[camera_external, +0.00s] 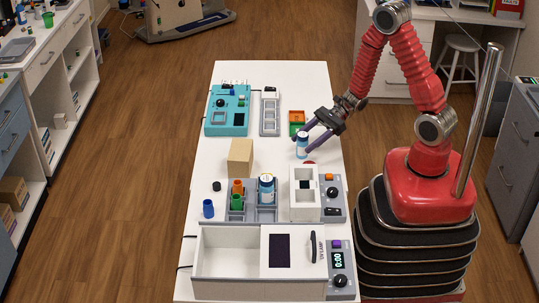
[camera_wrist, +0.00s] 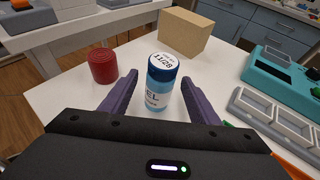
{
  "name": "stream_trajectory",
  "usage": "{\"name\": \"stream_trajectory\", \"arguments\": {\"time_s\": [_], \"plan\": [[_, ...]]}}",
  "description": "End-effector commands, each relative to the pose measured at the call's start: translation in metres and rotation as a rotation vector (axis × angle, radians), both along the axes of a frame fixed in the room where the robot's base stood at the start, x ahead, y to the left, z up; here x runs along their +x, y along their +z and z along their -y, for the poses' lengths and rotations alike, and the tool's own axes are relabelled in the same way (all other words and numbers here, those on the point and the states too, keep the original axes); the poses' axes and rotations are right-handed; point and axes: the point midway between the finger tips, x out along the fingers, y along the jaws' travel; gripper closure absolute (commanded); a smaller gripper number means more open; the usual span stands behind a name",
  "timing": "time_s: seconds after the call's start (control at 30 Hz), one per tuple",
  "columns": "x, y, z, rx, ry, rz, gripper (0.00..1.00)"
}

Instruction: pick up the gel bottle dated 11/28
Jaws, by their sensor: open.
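The gel bottle (camera_wrist: 161,88) dated 11/28 stands upright on the white table, with a blue-rimmed white cap marked 11/28 and a pale blue body with "EL" visible. In the external view the bottle (camera_external: 302,146) is at the table's right side. My gripper (camera_external: 308,141) reaches in from the right with its purple fingers open. In the wrist view the gripper (camera_wrist: 160,97) has one finger on each side of the bottle, with a visible gap at the left.
A red cylinder (camera_wrist: 102,67) stands left of the bottle, and a tan block (camera_external: 240,157) stands beyond it. A rack (camera_external: 267,214) holds another blue-capped bottle (camera_external: 266,188). An orange and green tray (camera_external: 296,120), a grey tray (camera_external: 269,115) and a teal device (camera_external: 227,110) stand towards the back.

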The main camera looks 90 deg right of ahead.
Motion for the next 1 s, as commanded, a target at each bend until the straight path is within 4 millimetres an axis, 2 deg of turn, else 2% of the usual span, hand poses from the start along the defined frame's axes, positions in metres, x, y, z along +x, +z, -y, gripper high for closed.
{"name": "stream_trajectory", "arguments": {"time_s": [0.2,0.77,1.0], "plan": [[0.0132,-0.0064,-0.0088,0.0,0.001,0.0,0.44],[0.0137,-0.0064,-0.0088,-0.001,-0.001,0.001,0.44],[0.0137,-0.0064,-0.0088,-0.001,-0.001,0.001,0.61]]}}
